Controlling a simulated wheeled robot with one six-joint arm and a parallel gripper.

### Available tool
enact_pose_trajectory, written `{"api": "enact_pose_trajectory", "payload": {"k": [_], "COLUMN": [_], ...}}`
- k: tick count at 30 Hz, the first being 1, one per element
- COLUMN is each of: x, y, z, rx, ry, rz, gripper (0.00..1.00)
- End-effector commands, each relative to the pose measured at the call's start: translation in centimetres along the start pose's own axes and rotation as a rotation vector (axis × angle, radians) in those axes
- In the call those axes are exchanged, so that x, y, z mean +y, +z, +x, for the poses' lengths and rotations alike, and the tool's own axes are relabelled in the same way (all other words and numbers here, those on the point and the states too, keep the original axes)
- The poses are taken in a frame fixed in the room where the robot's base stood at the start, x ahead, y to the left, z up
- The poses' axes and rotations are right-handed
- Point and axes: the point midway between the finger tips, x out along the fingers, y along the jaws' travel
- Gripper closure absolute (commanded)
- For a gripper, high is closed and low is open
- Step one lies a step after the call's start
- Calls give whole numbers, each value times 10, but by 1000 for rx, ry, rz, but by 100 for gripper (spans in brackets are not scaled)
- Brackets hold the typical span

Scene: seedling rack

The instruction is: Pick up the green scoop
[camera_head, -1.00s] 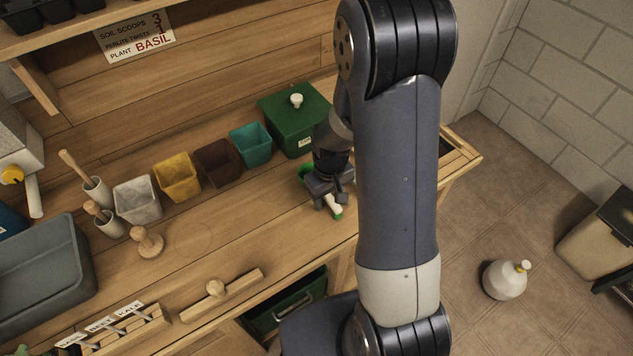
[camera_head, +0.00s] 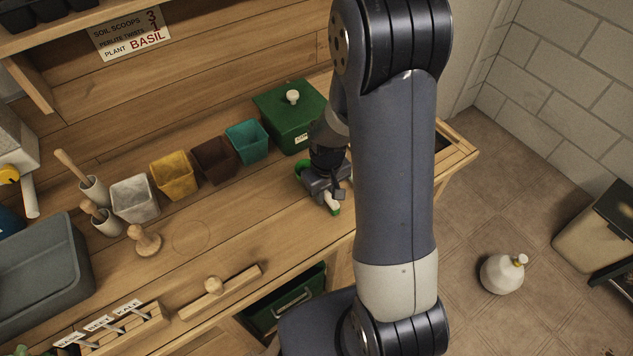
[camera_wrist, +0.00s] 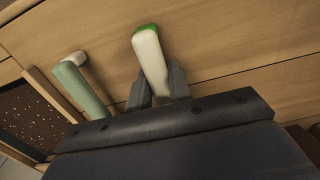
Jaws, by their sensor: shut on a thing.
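The green scoop (camera_head: 301,170) is on the bench near its right end, partly hidden by my gripper and arm. Its white handle with a green end cap (camera_head: 334,207) sticks out from the near side of the jaws. My gripper (camera_head: 326,190) is shut on this handle. In the wrist view the white handle (camera_wrist: 149,55) passes between the two fingers of my gripper (camera_wrist: 157,85). The scoop's bowl is hidden in the wrist view. I cannot tell whether the scoop touches the bench.
A green lidded box (camera_head: 287,118) stands just behind my gripper. A row of teal (camera_head: 247,142), brown (camera_head: 215,160), yellow (camera_head: 174,177) and grey pots (camera_head: 134,199) runs left. A pale green handle (camera_wrist: 82,92) lies beside the scoop in the wrist view.

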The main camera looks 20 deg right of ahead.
Motion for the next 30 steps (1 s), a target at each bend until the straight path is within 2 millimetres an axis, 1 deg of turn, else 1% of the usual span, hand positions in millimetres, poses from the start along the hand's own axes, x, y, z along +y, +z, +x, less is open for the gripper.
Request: {"api": "enact_pose_trajectory", "payload": {"k": [5, 8, 18, 21, 24, 30], "x": [0, 0, 0, 0, 0, 0], "y": [0, -1, -1, -1, -1, 0], "z": [-5, -16, -72, -86, -95, -100], "rx": [2, 4, 6, 4, 3, 0], "ry": [1, 1, 2, 1, 1, 0], "rz": [0, 0, 0, 0, 0, 0], "gripper": [100, 100, 100, 100, 100, 100]}}
